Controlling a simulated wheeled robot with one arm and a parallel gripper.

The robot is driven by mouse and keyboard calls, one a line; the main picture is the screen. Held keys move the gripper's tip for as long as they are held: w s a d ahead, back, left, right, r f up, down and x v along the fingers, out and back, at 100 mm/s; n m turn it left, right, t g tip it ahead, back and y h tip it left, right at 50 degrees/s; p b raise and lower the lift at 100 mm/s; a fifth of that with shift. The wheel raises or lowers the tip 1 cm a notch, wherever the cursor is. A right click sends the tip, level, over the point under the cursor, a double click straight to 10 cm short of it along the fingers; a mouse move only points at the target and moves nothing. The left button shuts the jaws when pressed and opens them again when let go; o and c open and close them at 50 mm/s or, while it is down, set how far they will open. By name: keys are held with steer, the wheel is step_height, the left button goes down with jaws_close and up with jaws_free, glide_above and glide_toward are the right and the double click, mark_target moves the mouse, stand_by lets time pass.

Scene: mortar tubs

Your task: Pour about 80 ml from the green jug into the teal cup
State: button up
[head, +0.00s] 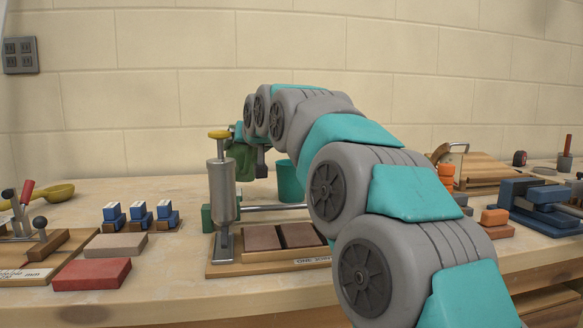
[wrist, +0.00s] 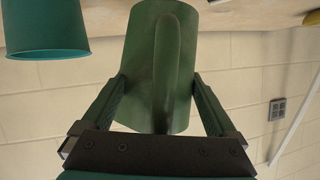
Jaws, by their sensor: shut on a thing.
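The green jug (head: 242,163) is behind the metal post in the head view, held above the bench and partly hidden. It fills the middle of the wrist view (wrist: 143,70), with its handle running along its near side. My gripper (wrist: 158,88) is shut on the jug, one finger on each side. The teal cup (head: 289,182) stands on the bench to the right of the jug in the head view, partly hidden by my arm. It also shows at upper left in the wrist view (wrist: 45,28), apart from the jug. The contents of both are not visible.
A metal post (head: 222,190) with a yellow top rises from a wooden fixture in front of the jug. Blue-and-white blocks (head: 140,215), a red block (head: 92,273) and a yellow scoop (head: 45,194) lie to the left. A blue vise (head: 545,205) stands at right.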

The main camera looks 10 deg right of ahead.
steer(key=shift+d+m+y, duration=0.35)
steer(key=shift+m+y, duration=0.05)
steer(key=shift+m, duration=0.1)
steer(key=shift+w+d, duration=0.1)
steer(key=shift+d, duration=0.15)
steer(key=shift+d+f+m+y, duration=0.4)
steer(key=shift+d+m+y, duration=0.15)
steer(key=shift+m, duration=0.25)
steer(key=shift+w+d+r, duration=0.1)
steer(key=shift+d+r, duration=0.1)
steer(key=shift+r, duration=0.1)
steer(key=shift+d+r+m+y+p, duration=0.3)
steer(key=shift+d+m+y, duration=0.15)
steer(key=shift+m, duration=0.25)
steer(key=shift+w+d+r+m+y, duration=0.1)
steer(key=shift+d+r+m+y, duration=0.05)
steer(key=shift+r+m+y, duration=0.3)
steer(key=shift+f, duration=0.2)
steer(key=shift+f+m+t, duration=0.25)
steer(key=shift+m+t, duration=0.05)
steer(key=shift+m, duration=0.45)
steer(key=shift+d+r+m+y, duration=0.1)
steer(key=shift+r+m+y, duration=0.35)
steer(key=shift+m+y, duration=0.15)
